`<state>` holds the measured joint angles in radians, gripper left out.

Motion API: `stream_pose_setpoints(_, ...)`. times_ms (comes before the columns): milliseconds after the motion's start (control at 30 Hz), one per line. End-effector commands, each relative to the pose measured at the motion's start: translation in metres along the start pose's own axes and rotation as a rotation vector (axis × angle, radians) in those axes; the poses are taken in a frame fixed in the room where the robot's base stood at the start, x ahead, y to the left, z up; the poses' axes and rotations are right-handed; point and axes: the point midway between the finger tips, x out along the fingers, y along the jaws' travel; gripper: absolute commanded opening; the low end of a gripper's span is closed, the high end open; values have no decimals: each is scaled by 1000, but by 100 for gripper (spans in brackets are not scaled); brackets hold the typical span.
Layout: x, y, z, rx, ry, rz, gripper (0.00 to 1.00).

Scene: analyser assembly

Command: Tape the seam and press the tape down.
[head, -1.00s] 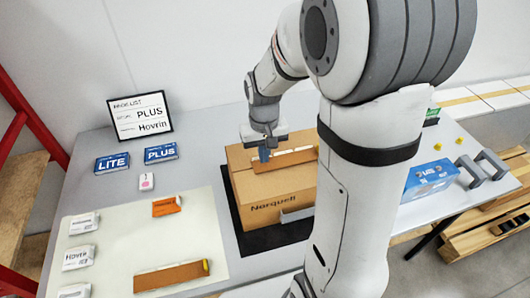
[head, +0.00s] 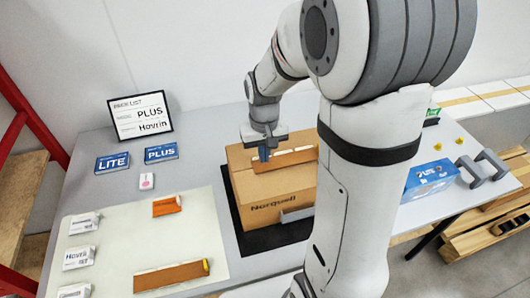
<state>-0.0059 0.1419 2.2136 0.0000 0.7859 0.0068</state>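The brown cardboard box (head: 266,188) marked "Norquell" stands closed on a black mat, partly hidden by my arm. A darker brown tape strip (head: 291,158) with a pale edge lies along the top of the box. My gripper (head: 264,155) points down at the left end of this strip, with its blue tip at or just above the box top. The view is too small to tell whether the fingers are apart or whether they touch the tape. Another brown strip (head: 172,276) with a yellow end lies on the pale mat in front.
An orange-brown piece (head: 167,206) and several small white cartons (head: 84,223) lie on the pale mat (head: 125,240). LITE (head: 112,163) and PLUS (head: 161,153) cards and a framed list (head: 141,116) are behind. A blue box (head: 430,177) and grey handles (head: 483,169) are at right.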

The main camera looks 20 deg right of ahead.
Motion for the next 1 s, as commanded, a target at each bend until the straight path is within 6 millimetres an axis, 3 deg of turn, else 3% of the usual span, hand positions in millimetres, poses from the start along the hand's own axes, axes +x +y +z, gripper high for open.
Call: stream_pose_setpoints(1000, 13, 0, 0, 0, -1, 0, 0)
